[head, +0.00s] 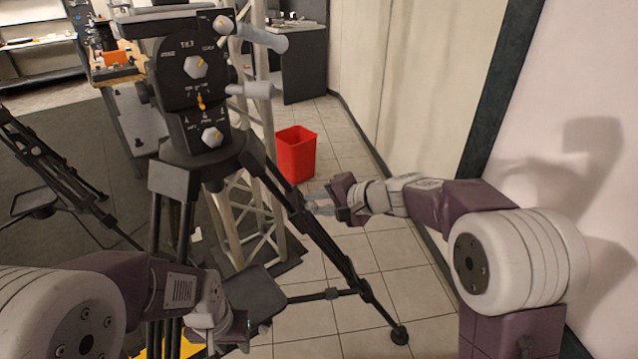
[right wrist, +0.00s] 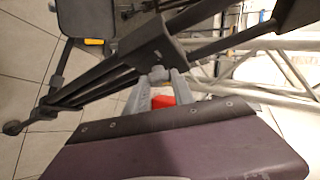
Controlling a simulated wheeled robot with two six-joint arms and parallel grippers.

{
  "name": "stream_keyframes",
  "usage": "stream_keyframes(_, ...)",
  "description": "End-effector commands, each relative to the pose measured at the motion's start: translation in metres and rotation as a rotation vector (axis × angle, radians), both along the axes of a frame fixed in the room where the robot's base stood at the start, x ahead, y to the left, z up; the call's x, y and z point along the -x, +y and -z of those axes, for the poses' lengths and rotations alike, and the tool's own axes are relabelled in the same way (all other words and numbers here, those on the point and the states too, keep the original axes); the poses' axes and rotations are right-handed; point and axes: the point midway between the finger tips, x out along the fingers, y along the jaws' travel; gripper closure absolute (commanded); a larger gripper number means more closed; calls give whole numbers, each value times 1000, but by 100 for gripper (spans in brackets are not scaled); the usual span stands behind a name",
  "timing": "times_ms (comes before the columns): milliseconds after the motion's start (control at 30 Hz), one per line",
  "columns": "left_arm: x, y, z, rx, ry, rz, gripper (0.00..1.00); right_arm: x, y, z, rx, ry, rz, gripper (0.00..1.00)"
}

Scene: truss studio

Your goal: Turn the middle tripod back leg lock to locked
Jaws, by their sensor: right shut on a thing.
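The middle tripod (head: 200,150) stands in the centre with its dark head and control panel on top. One of its legs (head: 336,255) runs down to the lower right. My right gripper (head: 310,202) reaches in from the right to the upper part of this leg. In the right wrist view its two pale fingers (right wrist: 158,82) are shut on a small grey part (right wrist: 157,73) at the leg, which looks like the leg lock; the fingers hide most of it, so its setting cannot be told. My left gripper (head: 238,325) hangs low, left of the leg; its jaw opening is unclear.
A red bin (head: 295,153) stands behind the leg, beside a white truss (head: 238,225). Another tripod (head: 50,165) stands at the left. A wall closes off the right. Tiled floor (head: 385,255) is clear right of the leg.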

Motion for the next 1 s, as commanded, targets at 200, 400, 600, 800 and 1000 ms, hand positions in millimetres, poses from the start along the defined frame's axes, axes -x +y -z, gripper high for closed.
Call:
stream_keyframes(200,0,0,-81,0,0,0,64,0,2,-18,28,181,91,100)
stream_keyframes(400,0,0,-139,0,0,0,64,-1,2,-18,47,324,167,100)
stream_keyframes(600,0,0,-184,0,0,0,64,-2,3,-15,62,432,224,100)
stream_keyframes(800,0,0,-210,0,0,0,64,-3,3,-11,70,500,263,100)
stream_keyframes(1000,0,0,-221,0,0,0,64,-3,3,-6,74,532,280,100)
